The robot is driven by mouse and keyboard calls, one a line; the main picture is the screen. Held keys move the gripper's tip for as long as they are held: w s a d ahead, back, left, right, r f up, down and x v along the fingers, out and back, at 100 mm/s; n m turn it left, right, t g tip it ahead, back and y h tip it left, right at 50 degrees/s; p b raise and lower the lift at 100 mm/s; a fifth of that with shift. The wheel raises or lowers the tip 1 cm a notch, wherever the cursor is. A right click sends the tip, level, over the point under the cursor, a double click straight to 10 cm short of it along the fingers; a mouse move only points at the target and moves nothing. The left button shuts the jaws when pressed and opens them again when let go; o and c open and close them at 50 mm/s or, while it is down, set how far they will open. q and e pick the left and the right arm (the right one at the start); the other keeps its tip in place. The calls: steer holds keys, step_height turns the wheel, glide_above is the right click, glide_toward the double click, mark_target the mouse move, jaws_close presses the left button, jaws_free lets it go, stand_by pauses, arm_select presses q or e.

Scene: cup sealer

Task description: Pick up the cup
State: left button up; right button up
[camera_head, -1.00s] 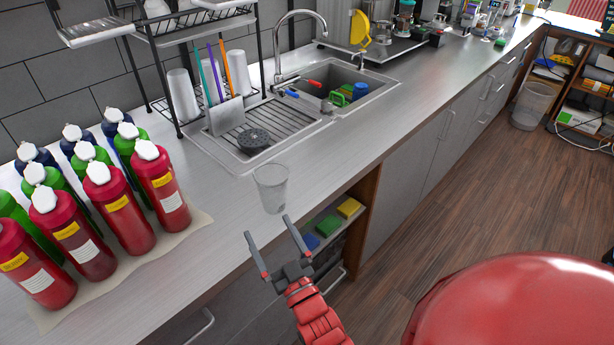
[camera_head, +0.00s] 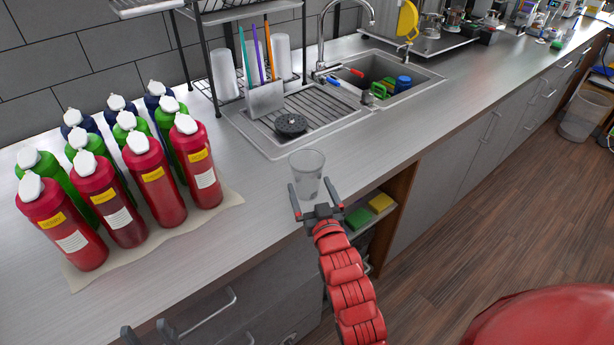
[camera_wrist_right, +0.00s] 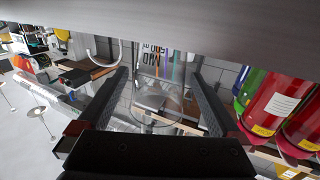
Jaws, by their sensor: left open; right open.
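The clear cup (camera_head: 307,170) stands upright on the steel counter near its front edge, in front of the sink. My right gripper (camera_head: 312,191) is open at the cup's near side, one finger to each side of its lower part. In the right wrist view the see-through cup (camera_wrist_right: 160,85), with dark print, shows between the open fingers (camera_wrist_right: 168,88). I cannot tell whether either finger touches it. My left gripper (camera_head: 150,332) shows only partly at the bottom edge of the head view, open and empty, with its fingers apart.
Several red, green and blue bottles (camera_head: 155,180) stand on a mat left of the cup. Behind it are the drainboard with a black round strainer (camera_head: 291,124), a rack, and the sink (camera_head: 385,80). An open shelf with sponges (camera_head: 380,203) lies below the counter edge.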

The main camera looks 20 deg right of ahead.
mark_target(304, 168)
steer(key=shift+w, duration=0.75)
steer(key=shift+w+r+p, duration=0.1)
steer(key=shift+w+p, duration=0.25)
steer(key=w+p, duration=0.1)
steer(key=w, duration=0.1)
steer(key=w+p, duration=0.1)
steer(key=w, duration=0.1)
steer(key=shift+d+r, duration=0.15)
steer(key=shift+w+f, duration=0.2)
steer(key=shift+w, duration=0.15)
steer(key=c, duration=1.1)
steer(key=shift+r, duration=0.1)
